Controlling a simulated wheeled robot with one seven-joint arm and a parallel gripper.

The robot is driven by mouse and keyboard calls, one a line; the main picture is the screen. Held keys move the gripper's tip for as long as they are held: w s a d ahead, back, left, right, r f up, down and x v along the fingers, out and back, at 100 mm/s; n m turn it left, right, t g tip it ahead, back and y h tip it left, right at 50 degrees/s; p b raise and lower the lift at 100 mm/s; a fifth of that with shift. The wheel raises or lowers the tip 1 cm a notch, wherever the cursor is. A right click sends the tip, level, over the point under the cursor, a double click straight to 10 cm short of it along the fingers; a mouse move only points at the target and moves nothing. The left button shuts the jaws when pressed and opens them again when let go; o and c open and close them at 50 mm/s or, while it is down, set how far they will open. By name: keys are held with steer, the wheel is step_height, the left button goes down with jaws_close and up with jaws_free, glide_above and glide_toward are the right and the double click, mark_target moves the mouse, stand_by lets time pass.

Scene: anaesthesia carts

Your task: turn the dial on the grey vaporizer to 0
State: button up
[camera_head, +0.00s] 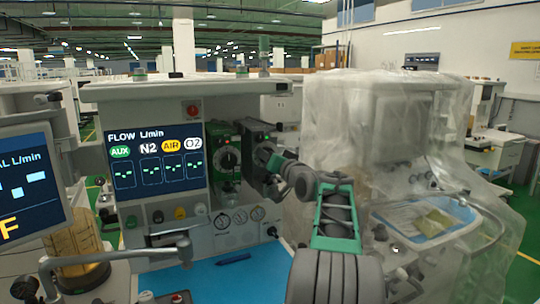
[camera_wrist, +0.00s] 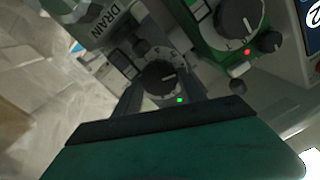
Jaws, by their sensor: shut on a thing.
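The grey vaporizer (camera_head: 256,139) stands to the right of the green vaporizer (camera_head: 222,142) on the anaesthesia cart, partly hidden by my arm in the head view. In the wrist view its black dial (camera_wrist: 157,74) has a white pointer mark toward the right of the picture. A small green light glows beside the dial. My gripper (camera_wrist: 162,84) reaches the dial from the front, its dark fingers on either side, shut on it. In the head view my gripper (camera_head: 272,163) is at the grey vaporizer's front.
The green vaporizer's dial (camera_wrist: 238,16) is close by in the wrist view, with a red light under it. A flow screen (camera_head: 155,160) is at the left. A plastic-covered cart (camera_head: 345,125) stands close on the right. A blue worktop (camera_head: 215,280) holds a pen.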

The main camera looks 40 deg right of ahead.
steer(key=m+p, duration=0.3)
steer(key=m, duration=0.3)
steer(key=shift+d, duration=0.1)
steer(key=shift+f+m+p, duration=0.1)
steer(key=shift+m+p, duration=1.1)
steer(key=shift+m, duration=1.2)
steer(key=o, duration=1.4)
steer(key=shift+c, duration=0.2)
steer(key=b+v, duration=0.1)
steer(key=v, duration=0.7)
steer(key=shift+f, duration=0.2)
